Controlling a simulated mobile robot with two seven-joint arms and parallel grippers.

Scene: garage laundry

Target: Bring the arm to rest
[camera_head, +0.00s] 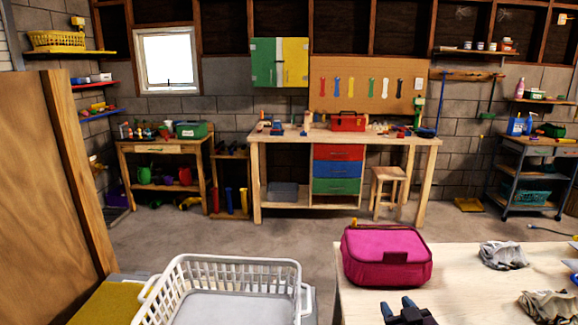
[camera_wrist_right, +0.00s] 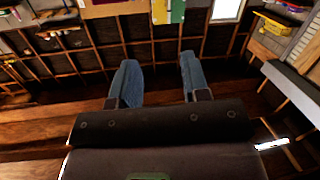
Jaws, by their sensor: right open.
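My right gripper (camera_head: 405,308) shows at the bottom of the head view, in front of the pink bag and over the wooden table. Its two blue fingers stand apart with nothing between them. In the right wrist view the same gripper (camera_wrist_right: 157,82) is open and empty, and the room behind it appears upside down. The rest of the right arm is cut off by the lower edge of the head view. My left gripper does not show in either view.
A pink bag (camera_head: 388,257) stands on the pale wooden table (camera_head: 470,282), with crumpled grey cloths (camera_head: 504,255) to its right. A white laundry basket (camera_head: 232,268) stands left of the table. Floor is clear toward the workbench (camera_head: 345,136).

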